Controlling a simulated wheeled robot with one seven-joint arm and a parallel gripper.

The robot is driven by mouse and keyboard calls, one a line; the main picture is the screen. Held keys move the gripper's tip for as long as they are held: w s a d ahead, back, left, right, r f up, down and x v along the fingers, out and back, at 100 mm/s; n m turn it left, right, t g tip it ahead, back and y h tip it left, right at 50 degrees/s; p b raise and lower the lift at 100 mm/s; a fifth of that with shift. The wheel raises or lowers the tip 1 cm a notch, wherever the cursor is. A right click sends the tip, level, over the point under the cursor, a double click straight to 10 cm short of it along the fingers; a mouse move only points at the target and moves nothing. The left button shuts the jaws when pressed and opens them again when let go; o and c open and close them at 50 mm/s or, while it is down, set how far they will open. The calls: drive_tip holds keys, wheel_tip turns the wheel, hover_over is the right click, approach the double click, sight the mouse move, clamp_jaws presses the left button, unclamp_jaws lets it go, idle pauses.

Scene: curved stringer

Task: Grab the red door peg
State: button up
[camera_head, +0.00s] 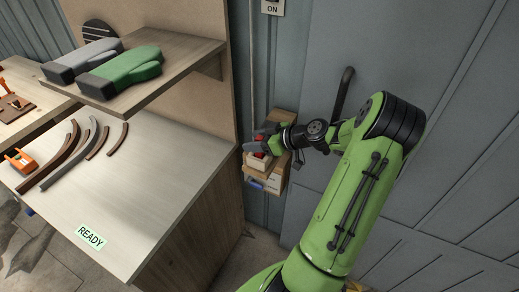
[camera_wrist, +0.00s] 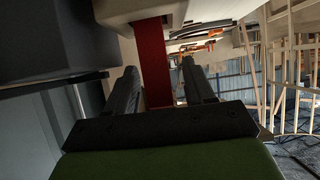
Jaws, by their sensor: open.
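The red door peg shows in the wrist view as a long flat red bar (camera_wrist: 153,62). It stands between the two dark fingers of my gripper (camera_wrist: 159,70), which is open with a gap on the right side of the bar. I cannot tell whether either finger touches it. In the head view a little red (camera_head: 260,140) shows at my gripper (camera_head: 256,142), above a small light wooden box (camera_head: 258,163) by the wall. The fingers and box hide most of the red piece there.
Cardboard boxes (camera_head: 274,178) sit around the wooden box, close to the grey wall. The workbench (camera_head: 150,185) stands to the left with curved strips (camera_head: 62,157) on it. A shelf (camera_head: 150,85) above holds a green and a grey glove-like item (camera_head: 122,68).

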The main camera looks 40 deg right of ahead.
drive_tip(key=shift+w+a+f, duration=0.1)
drive_tip(key=shift+w+f, duration=0.1)
drive_tip(key=shift+w, duration=0.1)
drive_tip(key=shift+s, duration=0.1)
drive_tip(key=shift+r, duration=0.1)
clamp_jaws()
